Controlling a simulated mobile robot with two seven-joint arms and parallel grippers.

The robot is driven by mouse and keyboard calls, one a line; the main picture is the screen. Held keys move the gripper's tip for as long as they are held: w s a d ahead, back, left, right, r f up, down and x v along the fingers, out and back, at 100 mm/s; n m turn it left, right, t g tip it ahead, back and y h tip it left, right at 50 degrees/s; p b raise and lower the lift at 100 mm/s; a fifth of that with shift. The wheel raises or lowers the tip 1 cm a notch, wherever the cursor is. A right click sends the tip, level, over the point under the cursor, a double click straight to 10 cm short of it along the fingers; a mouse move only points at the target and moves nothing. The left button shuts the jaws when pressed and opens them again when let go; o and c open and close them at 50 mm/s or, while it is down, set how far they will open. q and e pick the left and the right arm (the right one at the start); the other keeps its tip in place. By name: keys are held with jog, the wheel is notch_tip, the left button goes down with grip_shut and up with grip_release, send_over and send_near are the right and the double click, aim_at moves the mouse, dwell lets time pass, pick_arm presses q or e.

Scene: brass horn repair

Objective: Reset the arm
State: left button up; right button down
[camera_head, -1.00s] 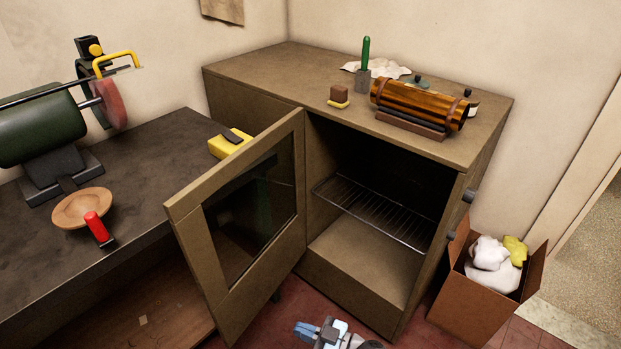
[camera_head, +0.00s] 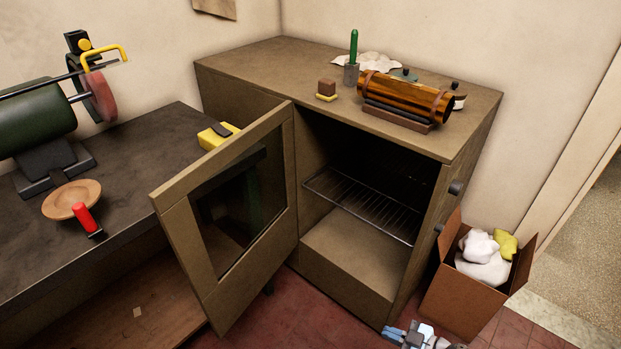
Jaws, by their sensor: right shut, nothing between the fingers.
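My right gripper (camera_head: 393,334) shows at the bottom edge of the head view, low in front of the open cabinet oven (camera_head: 345,272). It is shut and empty, and touches nothing that I can see. Most of my right arm is cut off by the frame's edge. My left gripper is not in view. The oven's glass door (camera_head: 170,204) stands wide open to the left. A wire rack (camera_head: 365,205) sits inside the oven with nothing visible on it.
A cardboard box (camera_head: 460,303) with white and yellow rags stands right of the oven. A brown striped cylinder (camera_head: 400,96) lies on the oven top. Red floor (camera_head: 300,312) is clear before the oven.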

jog(key=s+d+r+m+t+h, duration=0.1)
jog(key=s+d+r+m+h, duration=0.2)
jog(key=s+d+h, duration=0.3)
jog(key=s+d+r+m+h, duration=0.3)
jog(key=s+d+r+h, duration=0.15)
jog(key=s, duration=0.45)
jog(key=w+a+m+t+y, duration=0.15)
jog(key=a+m, duration=0.35)
jog(key=a, duration=0.7)
pick_arm(q)
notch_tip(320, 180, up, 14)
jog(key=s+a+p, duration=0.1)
jog(key=p, duration=1.5)
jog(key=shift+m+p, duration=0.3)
jog(key=shift+p, duration=0.05)
pick_arm(e)
notch_tip(320, 180, up, 15)
jog(key=s+d, duration=0.1)
jog(key=shift+f+n, duration=0.15)
jog(key=shift+n, duration=0.25)
jog(key=shift+d, duration=0.1)
